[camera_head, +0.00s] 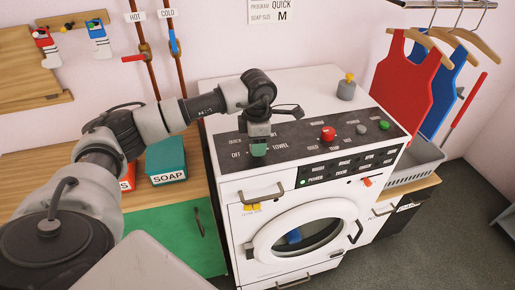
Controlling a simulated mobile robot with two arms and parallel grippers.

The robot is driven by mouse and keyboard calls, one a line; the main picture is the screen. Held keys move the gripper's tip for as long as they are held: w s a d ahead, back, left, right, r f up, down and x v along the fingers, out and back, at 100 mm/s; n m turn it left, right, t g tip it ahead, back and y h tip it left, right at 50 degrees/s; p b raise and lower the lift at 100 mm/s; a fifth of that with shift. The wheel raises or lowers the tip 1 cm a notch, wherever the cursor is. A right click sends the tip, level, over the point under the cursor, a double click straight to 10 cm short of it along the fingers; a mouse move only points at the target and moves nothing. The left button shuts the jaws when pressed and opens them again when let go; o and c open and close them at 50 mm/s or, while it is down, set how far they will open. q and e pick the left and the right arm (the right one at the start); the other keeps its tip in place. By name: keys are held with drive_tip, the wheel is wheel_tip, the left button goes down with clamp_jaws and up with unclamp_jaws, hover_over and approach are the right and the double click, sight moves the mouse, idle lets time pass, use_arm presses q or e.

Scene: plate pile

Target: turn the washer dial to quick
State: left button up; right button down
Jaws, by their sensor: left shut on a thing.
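The white washer (232,190) stands in the middle, with a dark sloping control panel (300,131) on top. The washer dial (259,150) is a green knob at the panel's left end, with the labels OFF, QUICK and TOWEL around it. My left gripper (259,141) reaches down from above and is shut on the dial, hiding most of it. I cannot tell which label the dial points to. A wall sign (270,11) reads QUICK and soap size M. My right gripper is not in view.
A red knob (328,133) and a green button (384,125) are further right on the panel. A teal SOAP box (166,160) stands on the wooden counter at left. A grey knob-topped object (346,89) is on the washer. Red and blue garments hang at right.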

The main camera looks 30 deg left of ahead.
use_arm(q)
drive_tip(key=shift+m+b, duration=0.35)
drive_tip(key=shift+m, duration=0.15)
drive_tip(key=o, duration=0.9)
drive_tip(key=shift+o, duration=0.2)
drive_tip(key=shift+r, duration=0.1)
wheel_tip(320, 180, up, 9)
drive_tip(key=b, duration=0.2)
drive_tip(key=shift+r+b, duration=0.15)
drive_tip(key=shift+b, duration=0.2)
drive_tip(key=shift+r, duration=0.7)
